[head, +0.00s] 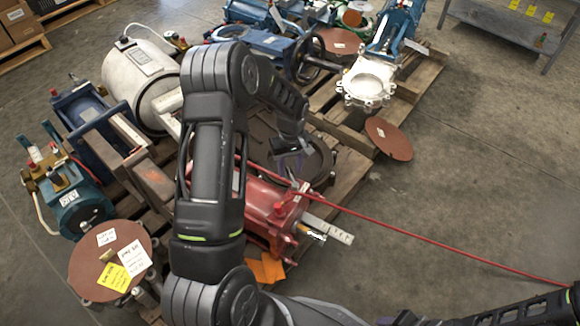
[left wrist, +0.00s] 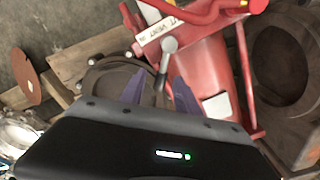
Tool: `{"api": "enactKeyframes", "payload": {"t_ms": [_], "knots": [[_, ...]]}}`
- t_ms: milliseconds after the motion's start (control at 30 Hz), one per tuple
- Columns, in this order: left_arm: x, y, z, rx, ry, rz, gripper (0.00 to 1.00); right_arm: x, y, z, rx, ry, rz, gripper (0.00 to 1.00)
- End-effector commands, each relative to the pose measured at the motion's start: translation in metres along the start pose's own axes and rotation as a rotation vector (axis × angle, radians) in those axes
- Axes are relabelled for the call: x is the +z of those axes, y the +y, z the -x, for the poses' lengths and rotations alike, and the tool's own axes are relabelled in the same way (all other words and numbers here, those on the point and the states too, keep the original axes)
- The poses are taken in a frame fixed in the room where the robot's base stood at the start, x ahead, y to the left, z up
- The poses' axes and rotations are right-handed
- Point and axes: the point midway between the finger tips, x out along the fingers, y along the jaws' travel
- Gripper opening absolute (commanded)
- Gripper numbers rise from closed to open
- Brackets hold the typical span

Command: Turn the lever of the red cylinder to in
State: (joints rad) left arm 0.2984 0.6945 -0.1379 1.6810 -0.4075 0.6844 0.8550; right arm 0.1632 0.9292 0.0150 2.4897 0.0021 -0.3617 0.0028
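The red cylinder (head: 262,212) lies on a wooden pallet in the middle of the head view, partly hidden by my left arm. In the left wrist view, its red body (left wrist: 203,70) fills the upper middle. My left gripper (head: 290,163) is over the cylinder. In the left wrist view, its purple fingers (left wrist: 161,88) are apart, with the lever's shaft showing between them; contact cannot be told. My right gripper is not in view.
A red hose (head: 430,247) runs right across the floor. A white tank (head: 140,80), a blue-green pump (head: 78,208) and a brown disc with notes (head: 90,262) crowd the left. A white flanged valve (head: 368,82) and a brown disc (head: 389,139) lie right. The floor beyond is mostly clear.

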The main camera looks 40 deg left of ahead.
Motion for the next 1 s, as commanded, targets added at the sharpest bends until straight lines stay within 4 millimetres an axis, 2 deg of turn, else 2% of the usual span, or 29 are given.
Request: {"api": "enactKeyframes", "payload": {"t_ms": [267,733,1000], "knots": [[0.0,0.0,0.006,0.0,0.001,0.001,0.38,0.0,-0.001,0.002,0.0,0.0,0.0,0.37],[0.0,0.001,0.073,0.001,0.001,0.0,0.38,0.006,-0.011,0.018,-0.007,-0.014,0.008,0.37],[0.0,0.0,0.078,0.0,-0.001,0.001,0.38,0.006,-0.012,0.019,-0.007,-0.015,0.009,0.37]]}}
